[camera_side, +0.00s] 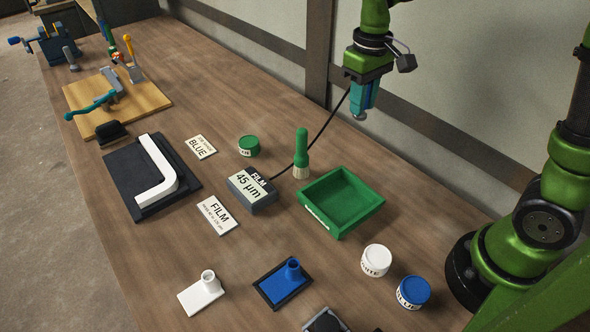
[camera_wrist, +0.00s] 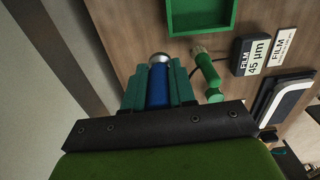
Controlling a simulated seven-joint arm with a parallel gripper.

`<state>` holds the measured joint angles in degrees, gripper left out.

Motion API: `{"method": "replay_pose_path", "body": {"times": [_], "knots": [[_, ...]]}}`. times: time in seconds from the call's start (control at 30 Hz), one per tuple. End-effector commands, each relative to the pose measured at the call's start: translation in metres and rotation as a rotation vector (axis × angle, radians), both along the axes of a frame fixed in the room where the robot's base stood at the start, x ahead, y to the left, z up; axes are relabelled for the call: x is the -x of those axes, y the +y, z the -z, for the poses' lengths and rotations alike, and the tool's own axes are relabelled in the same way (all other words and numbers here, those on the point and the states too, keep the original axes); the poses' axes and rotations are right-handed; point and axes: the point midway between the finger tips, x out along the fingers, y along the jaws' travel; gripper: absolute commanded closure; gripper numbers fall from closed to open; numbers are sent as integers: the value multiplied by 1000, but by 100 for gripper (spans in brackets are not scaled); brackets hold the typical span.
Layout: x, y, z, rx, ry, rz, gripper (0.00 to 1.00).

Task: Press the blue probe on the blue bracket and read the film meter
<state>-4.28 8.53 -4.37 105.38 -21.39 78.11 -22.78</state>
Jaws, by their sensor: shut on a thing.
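My gripper (camera_side: 364,95) is shut on the blue probe (camera_wrist: 158,88), high above the back of the bench. The probe has a silver tip, which points down and touches nothing. A black cable runs from it to the grey film meter (camera_side: 251,201), whose face reads "FILM 45 µm"; the meter also shows in the wrist view (camera_wrist: 251,56). A blue plate with an upright round stub (camera_side: 284,283) lies on a dark pad near the front; I cannot tell whether it is the blue bracket. A white L-shaped bracket (camera_side: 158,172) lies on a black mat at the left.
A green tray (camera_side: 341,203) and an upright green-handled brush (camera_side: 302,152) stand below my gripper. White (camera_side: 375,261), blue (camera_side: 413,293) and green (camera_side: 249,146) jars stand around. A white stubbed plate (camera_side: 203,294) is at the front. Cards read "BLUE" (camera_side: 200,147) and "FILM" (camera_side: 218,215).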

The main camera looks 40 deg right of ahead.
Motion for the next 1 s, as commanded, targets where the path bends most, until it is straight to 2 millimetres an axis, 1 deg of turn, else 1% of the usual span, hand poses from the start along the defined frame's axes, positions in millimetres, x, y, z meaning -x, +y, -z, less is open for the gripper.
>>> {"method": "replay_pose_path", "body": {"times": [0.07, 0.17, 0.27, 0.3, 0.37, 0.4, 0.47, 0.5, 0.6, 0.7, 0.8, 0.83, 0.9, 1.0], "knots": [[0, 11, 2, 0, 1, -30, 100], [2, 39, 8, -1, 2, -104, 100], [8, 80, 19, -1, 3, -207, 100], [12, 98, 24, 0, 3, -242, 100], [19, 127, 32, 0, 4, -282, 100], [25, 146, 37, 0, 4, -301, 100], [34, 172, 46, 0, 4, -322, 100], [42, 190, 51, 0, 3, -331, 100], [64, 231, 65, 1, 3, -338, 100], [88, 266, 78, 1, 3, -319, 100], [109, 293, 89, 1, 2, -270, 100], [113, 299, 92, 1, 1, -248, 100], [119, 308, 96, 0, 0, -192, 100], [118, 313, 98, -1, -1, -103, 100]]}}
